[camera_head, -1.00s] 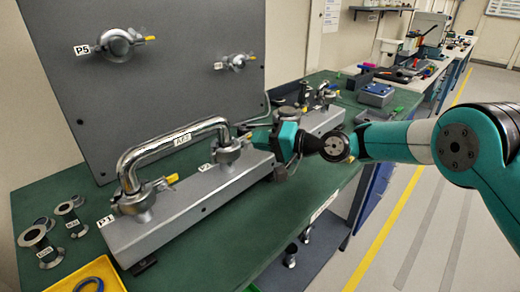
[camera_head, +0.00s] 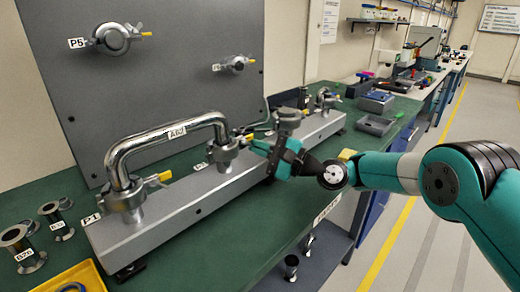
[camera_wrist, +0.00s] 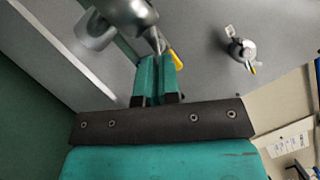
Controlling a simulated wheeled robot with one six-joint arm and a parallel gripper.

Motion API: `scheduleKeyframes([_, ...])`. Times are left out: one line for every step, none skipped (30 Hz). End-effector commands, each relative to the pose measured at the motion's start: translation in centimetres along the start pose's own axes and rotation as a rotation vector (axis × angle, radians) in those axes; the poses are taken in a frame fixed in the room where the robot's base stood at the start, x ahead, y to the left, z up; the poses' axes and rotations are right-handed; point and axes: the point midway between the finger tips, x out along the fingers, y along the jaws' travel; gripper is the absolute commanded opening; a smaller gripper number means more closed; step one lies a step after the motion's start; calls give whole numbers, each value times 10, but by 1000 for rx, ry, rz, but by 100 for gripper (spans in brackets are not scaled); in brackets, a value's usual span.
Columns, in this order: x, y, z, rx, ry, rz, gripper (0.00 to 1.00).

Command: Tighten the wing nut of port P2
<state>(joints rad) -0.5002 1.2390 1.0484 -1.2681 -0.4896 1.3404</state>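The P2 clamp (camera_head: 224,150) holds the right end of the bent metal pipe (camera_head: 165,135) on the grey manifold. Its wing nut, with a yellow tip (camera_head: 249,137), is on its right side. The clamp also shows at the top of the wrist view (camera_wrist: 130,14), and the yellow tip (camera_wrist: 177,59) shows beside the right finger. My gripper (camera_head: 257,146) reaches in from the right. Its teal fingers (camera_wrist: 157,68) are close together, with a thin grey part of the wing nut between them. The fingers hide part of the nut.
The P1 clamp (camera_head: 124,197) stands at the pipe's left end, and another clamp (camera_head: 288,118) stands close behind my gripper. A grey upright panel (camera_head: 190,85) carries the P5 port (camera_head: 112,39) and another port. Loose metal fittings (camera_head: 22,248) are at the front left.

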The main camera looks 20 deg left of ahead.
Motion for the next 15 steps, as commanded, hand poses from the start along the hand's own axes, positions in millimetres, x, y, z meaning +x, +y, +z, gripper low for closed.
scheduleKeyframes([-2, 2, -2, 23, 3, -9, 0])
scheduleKeyframes([-2, 2, -2, 35, 4, -14, 0])
scheduleKeyframes([-1, 2, -2, 49, 4, -20, 0])
scheduleKeyframes([-1, 3, -2, 59, 4, -24, 0])
scheduleKeyframes([-1, 3, -2, 69, 4, -27, 0])
scheduleKeyframes([-1, 3, -2, 78, 4, -32, 0])
scheduleKeyframes([-1, 3, -2, 84, 4, -35, 0])
scheduleKeyframes([-1, 3, -2, 90, 4, -37, 0])
scheduleKeyframes([-1, 3, -2, 97, 4, -40, 0])
scheduleKeyframes([-1, 3, -2, 101, 4, -42, 0])
scheduleKeyframes([-1, 3, -2, 104, 4, -43, 0])
scheduleKeyframes([-1, 3, -1, 107, 4, -44, 0])
scheduleKeyframes([-1, 3, -1, 109, 4, -45, 0])
scheduleKeyframes([-1, 3, -1, 110, 4, -45, 0])
scheduleKeyframes([-1, 3, -1, 111, 4, -46, 0])
